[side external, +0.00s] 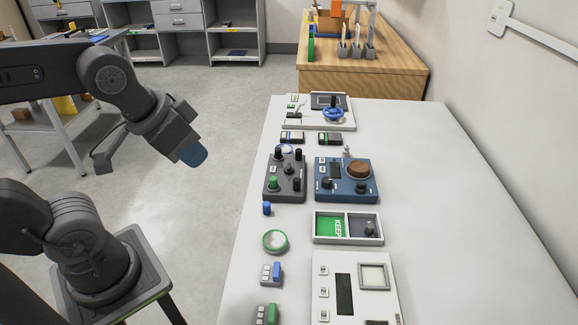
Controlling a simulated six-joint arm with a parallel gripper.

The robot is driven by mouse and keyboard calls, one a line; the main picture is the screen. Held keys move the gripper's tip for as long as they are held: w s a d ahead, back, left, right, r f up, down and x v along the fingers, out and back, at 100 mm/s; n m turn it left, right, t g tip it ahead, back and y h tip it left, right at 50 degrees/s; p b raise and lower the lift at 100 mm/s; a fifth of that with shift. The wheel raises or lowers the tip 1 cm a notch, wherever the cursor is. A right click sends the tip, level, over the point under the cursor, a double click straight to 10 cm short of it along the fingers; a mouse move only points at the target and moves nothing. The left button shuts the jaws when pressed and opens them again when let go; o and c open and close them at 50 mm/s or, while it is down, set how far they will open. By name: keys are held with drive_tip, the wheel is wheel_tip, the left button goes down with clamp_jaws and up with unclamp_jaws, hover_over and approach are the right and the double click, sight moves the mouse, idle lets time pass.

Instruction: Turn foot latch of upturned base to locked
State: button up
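A dark grey unit (284,188) with several upright knobs or feet, one of them green (272,184), sits on the white table, left of a blue unit (346,188). It looks like the upturned base, but I cannot tell for certain. The foot latch and its setting are too small to make out. My gripper (193,152) is in the air left of the table, apart from the units. A blue piece shows at its end; I cannot tell whether it is a fingertip or a held thing.
The blue unit carries a brown disc (358,168). Nearer stand a green-and-grey tray marked KEEP (347,240), a green-rimmed round dish (275,241), a small blue cylinder (267,208) and a white panel (355,295). A white board with a blue wheel (333,115) is behind. The table's right side is clear.

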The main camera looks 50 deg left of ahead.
drive_tip(key=o, duration=0.6)
drive_tip(key=w+a+r+m+g, duration=0.1)
drive_tip(key=w+a+r+m, duration=0.1)
drive_tip(key=w, duration=0.7)
drive_tip(key=shift+w+g, duration=0.3)
drive_tip(key=shift+o, duration=1.1)
drive_tip(key=w+a+f+m+g, duration=0.1)
drive_tip(key=w+a+f+m, duration=0.1)
drive_tip(key=w, duration=0.7)
drive_tip(key=shift+a+m+g, duration=0.3)
drive_tip(key=shift+a, duration=0.15)
drive_tip(key=m+g, duration=0.2)
drive_tip(key=m, duration=0.2)
hover_over(289, 166)
wheel_tip(289, 166, down, 13)
wheel_tip(289, 166, down, 13)
drive_tip(key=shift+f, duration=0.15)
drive_tip(key=shift+c, duration=0.3)
drive_tip(key=c, duration=0.9)
